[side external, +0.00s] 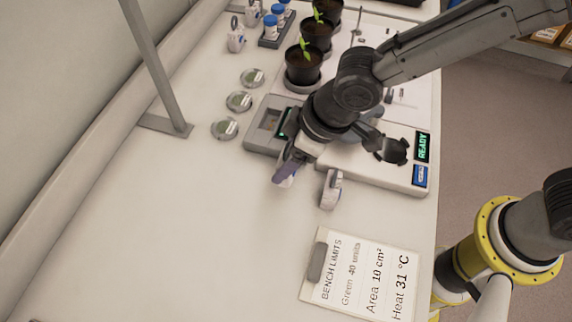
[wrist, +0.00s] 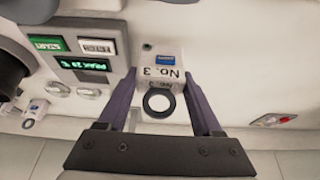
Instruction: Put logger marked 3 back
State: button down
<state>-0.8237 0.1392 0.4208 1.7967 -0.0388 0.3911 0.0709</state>
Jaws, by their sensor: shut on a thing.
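My gripper (wrist: 163,98) is shut on a small white logger (wrist: 178,85) in the wrist view. An upside-down "No. 3" shows on the logger, with a dark ring at its near end and a blue patch beyond the lettering. In the side view my gripper (side external: 285,176) is at the front of the bench equipment, with the held logger (side external: 284,182) partly hidden by the finger. Another white logger (side external: 330,190) stands on the bench to the right of my gripper. Another small white logger-like piece (side external: 235,38) stands at the back.
A grey device (side external: 255,140) with a lit screen is just behind my gripper. A white unit reading "READY" (side external: 421,146) lies to the right. Potted seedlings (side external: 303,68) and several round dishes (side external: 224,128) stand behind. A "BENCH LIMITS" card (side external: 350,275) lies in front.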

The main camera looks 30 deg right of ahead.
jog(key=shift+w+a+f, duration=0.1)
jog(key=shift+f, duration=1.6)
jog(key=shift+f, duration=0.15)
jog(key=shift+c, duration=0.2)
grip_release()
jog(key=v, duration=1.2)
jog(key=shift+r, duration=0.2)
